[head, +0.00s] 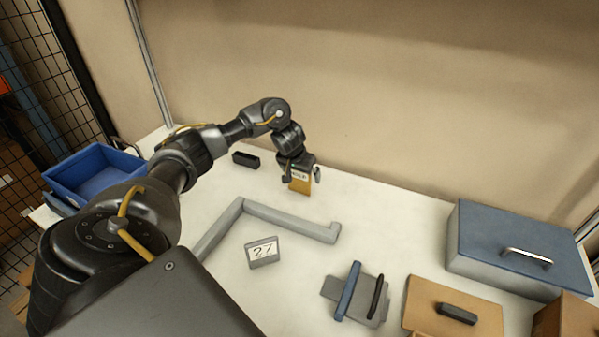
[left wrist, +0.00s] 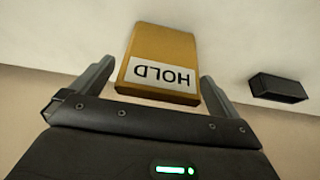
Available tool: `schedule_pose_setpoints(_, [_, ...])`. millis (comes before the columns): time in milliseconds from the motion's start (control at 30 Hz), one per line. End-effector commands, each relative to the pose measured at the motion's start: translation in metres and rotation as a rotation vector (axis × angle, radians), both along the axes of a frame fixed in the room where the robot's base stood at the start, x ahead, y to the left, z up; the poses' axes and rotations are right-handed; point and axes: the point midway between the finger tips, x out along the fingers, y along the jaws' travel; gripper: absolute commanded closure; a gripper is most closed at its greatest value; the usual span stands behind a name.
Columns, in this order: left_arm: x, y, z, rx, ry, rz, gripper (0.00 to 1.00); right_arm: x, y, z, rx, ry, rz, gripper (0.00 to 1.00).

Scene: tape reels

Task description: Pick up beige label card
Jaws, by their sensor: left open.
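The beige label card (head: 299,185) looks tan-orange and stands on the white table near the back wall. In the left wrist view the card (left wrist: 163,52) has a white strip reading HOLD, upside down there. My left gripper (head: 301,174) is open above and around it. Its two fingers lie on either side of the card in the left wrist view (left wrist: 157,76), with a visible gap at the right finger. Whether the left finger touches the card is unclear. My right gripper is not in view.
A small black block (head: 245,159) lies left of the card. A grey angled bar (head: 290,221) and a grey "27" sign (head: 263,252) are nearer. A blue bin (head: 95,172) stands left. A blue-lidded box (head: 520,240) and a tan handled box (head: 425,296) stand right.

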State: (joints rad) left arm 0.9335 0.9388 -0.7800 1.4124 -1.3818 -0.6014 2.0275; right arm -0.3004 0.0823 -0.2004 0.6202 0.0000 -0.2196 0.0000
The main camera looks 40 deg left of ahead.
Motion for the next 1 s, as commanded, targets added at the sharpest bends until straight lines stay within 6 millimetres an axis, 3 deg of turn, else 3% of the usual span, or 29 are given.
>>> schedule_pose_setpoints(267, [0.0012, 0.0001, -0.0022, 0.000, -0.001, 0.000, 0.01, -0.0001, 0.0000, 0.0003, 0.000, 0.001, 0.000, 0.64])
schedule_pose_setpoints(600, [0.0011, 0.0002, -0.0020, 0.000, -0.001, 0.000, 0.45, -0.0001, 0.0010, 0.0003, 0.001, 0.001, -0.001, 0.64])
schedule_pose_setpoints(1000, [0.0021, 0.0002, 0.0069, 0.001, -0.004, -0.001, 0.45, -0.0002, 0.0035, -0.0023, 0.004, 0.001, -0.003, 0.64])
